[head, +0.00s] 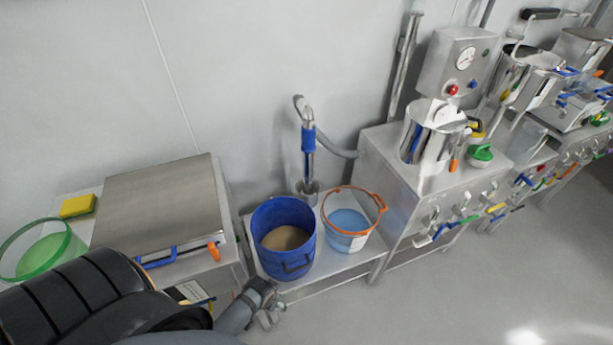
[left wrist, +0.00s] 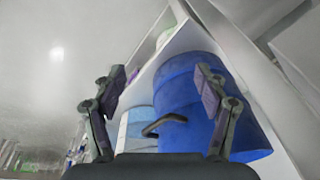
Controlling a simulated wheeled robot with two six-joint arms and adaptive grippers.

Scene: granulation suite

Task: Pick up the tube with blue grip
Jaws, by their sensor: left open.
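The tube with the blue grip (head: 308,140) stands upright against the wall, behind the blue bucket, with its lower end in a small metal holder (head: 308,187). It has a bent grey top, and a grey hose runs from it to the right. My left gripper (head: 266,305) is in front of the blue bucket, low and well apart from the tube. In the left wrist view its two fingers (left wrist: 160,78) are spread with nothing between them. I cannot make out the tube in that view. My right gripper is not in view.
The blue bucket (head: 268,215) with tan contents and a clear bucket with an orange rim (head: 346,240) stand on a low white shelf (head: 325,272) before the tube. The blue bucket fills much of the left wrist view (left wrist: 188,85). A steel cabinet (head: 385,200) is at right.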

